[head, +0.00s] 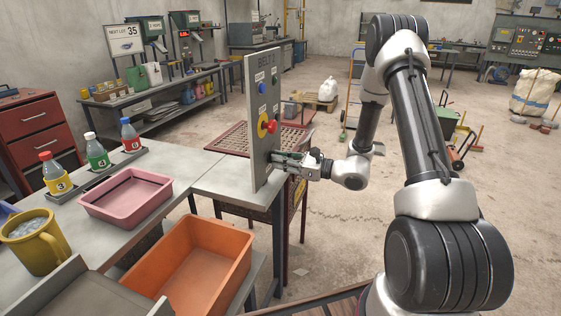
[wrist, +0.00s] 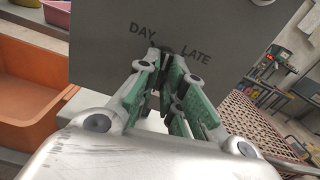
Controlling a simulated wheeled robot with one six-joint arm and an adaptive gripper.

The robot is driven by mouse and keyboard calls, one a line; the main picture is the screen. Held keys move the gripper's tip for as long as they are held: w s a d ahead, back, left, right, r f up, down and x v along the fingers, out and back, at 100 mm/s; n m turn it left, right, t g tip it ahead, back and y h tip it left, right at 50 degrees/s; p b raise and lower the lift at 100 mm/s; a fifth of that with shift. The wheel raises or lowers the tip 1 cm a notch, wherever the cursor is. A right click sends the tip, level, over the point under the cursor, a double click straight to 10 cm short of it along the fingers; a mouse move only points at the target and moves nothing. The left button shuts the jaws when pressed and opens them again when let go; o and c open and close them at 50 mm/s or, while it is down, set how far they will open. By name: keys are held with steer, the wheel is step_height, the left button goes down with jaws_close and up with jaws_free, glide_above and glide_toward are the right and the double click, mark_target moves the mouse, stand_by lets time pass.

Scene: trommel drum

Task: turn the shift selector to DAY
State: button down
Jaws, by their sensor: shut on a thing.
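A grey upright panel (head: 257,110) stands on the table edge, with buttons on its face. In the wrist view the panel (wrist: 105,60) carries the words DAY on the left and LATE on the right. The dark shift selector (wrist: 166,50) shows between and just below these words, mostly hidden by the fingers. My gripper (wrist: 168,75) is shut on the selector, its green-padded fingers close to the panel. In the head view my gripper (head: 280,160) reaches the lower part of the panel from the right. Which word the selector points to cannot be told.
The panel also has a blue button (head: 262,88) and a red button (head: 271,126) on yellow above my gripper. An orange bin (head: 190,262), a pink tray (head: 125,194) and several bottles are to the left. Open floor (head: 335,240) lies right of the table.

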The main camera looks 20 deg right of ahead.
steer(key=shift+w+d+n, duration=0.1)
steer(key=shift+n, duration=3.7)
steer(key=c, duration=1.5)
jaws_free()
steer(key=v, duration=1.2)
